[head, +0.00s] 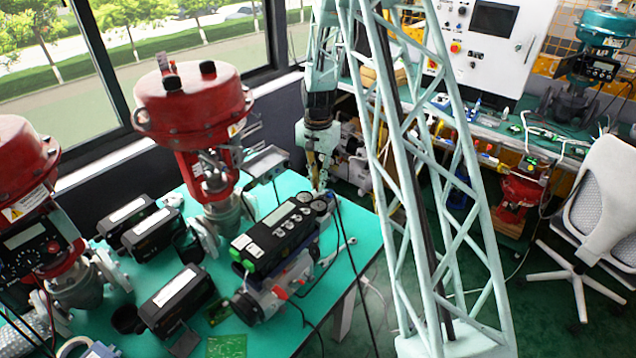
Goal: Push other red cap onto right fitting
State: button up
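A black positioner (285,230) with round gauges at its right end lies on the green table. In front of it is a grey device (270,300) with a dark round end. A small red piece (280,293) shows on the grey device, perhaps a red cap; whether it is seated cannot be told. The right fitting cannot be made out for certain. My arm comes down behind the positioner, and my gripper (319,178) is near the table's back right edge, close to the gauges. Its fingers are too small to tell open from shut or holding anything.
Red valve actuators (192,100) (25,170) stand at the back and left. Black boxes (150,232) (178,298) and a green circuit board (226,346) crowd the table (345,258). A wrench (338,250) and cables lie at the right. A pale lattice column (440,200) stands right of the table.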

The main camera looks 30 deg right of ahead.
jog(key=shift+f, duration=0.1)
jog(key=o, duration=0.7)
jog(key=shift+c, duration=0.2)
jog(key=shift+r, duration=0.2)
notch_tip(320, 180, up, 12)
jog(key=shift+f, duration=0.15)
dwell(0.8)
